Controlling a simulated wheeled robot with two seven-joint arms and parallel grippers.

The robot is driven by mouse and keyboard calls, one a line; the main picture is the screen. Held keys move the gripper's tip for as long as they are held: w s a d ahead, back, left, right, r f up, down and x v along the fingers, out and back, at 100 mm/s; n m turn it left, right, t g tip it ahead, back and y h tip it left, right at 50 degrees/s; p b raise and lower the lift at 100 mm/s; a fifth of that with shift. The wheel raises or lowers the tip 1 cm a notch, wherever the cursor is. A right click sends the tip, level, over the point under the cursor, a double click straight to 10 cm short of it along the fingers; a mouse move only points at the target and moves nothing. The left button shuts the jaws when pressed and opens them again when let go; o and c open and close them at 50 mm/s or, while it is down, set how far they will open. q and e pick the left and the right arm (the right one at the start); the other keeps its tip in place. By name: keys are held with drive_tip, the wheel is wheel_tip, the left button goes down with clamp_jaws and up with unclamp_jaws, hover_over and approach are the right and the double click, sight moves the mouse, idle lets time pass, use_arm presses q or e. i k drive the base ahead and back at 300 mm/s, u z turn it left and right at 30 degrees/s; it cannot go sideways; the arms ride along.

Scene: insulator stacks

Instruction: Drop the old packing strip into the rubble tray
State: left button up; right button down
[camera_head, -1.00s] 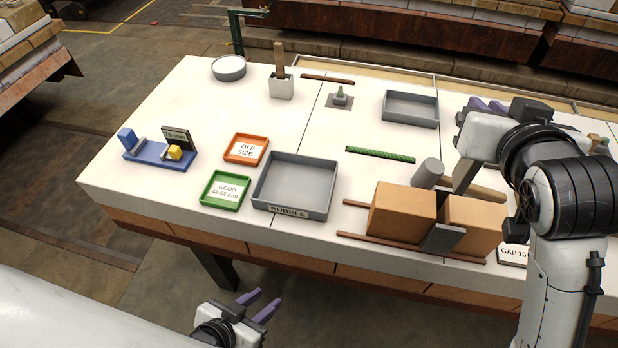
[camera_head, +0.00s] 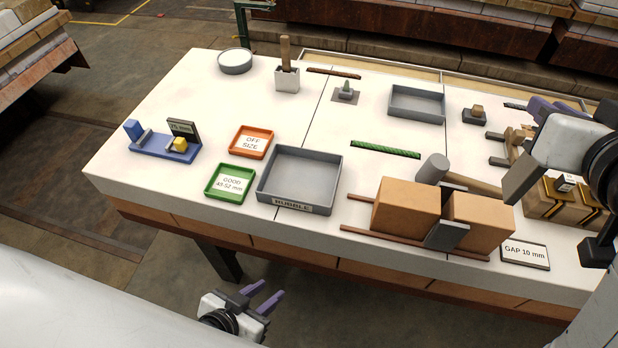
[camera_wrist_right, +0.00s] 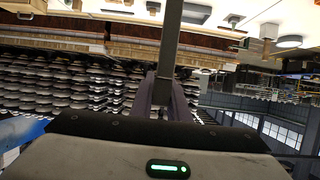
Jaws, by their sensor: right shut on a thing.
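My right gripper (camera_head: 545,108) is at the right of the head view, above the table's right part. It is shut on a dark grey strip (camera_head: 522,181), which hangs down from it. In the right wrist view the strip (camera_wrist_right: 170,42) stands out between the purple fingers (camera_wrist_right: 163,98). The grey rubble tray (camera_head: 300,176), labelled "RUBBLE", sits near the table's front edge, well left of the strip. It looks empty. My left gripper (camera_head: 262,298) is low in front of the table, open and empty.
Two orange blocks (camera_head: 406,207) stand on brown rails with grey plates at their gap, between tray and right gripper. A mallet (camera_head: 432,167) lies behind them. A green strip (camera_head: 385,149), orange tray (camera_head: 251,141) and green tray (camera_head: 230,182) surround the rubble tray.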

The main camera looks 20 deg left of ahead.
sight(309, 183)
drive_tip(key=z, duration=2.9)
drive_tip(key=k, duration=1.75)
drive_tip(key=u, duration=2.3)
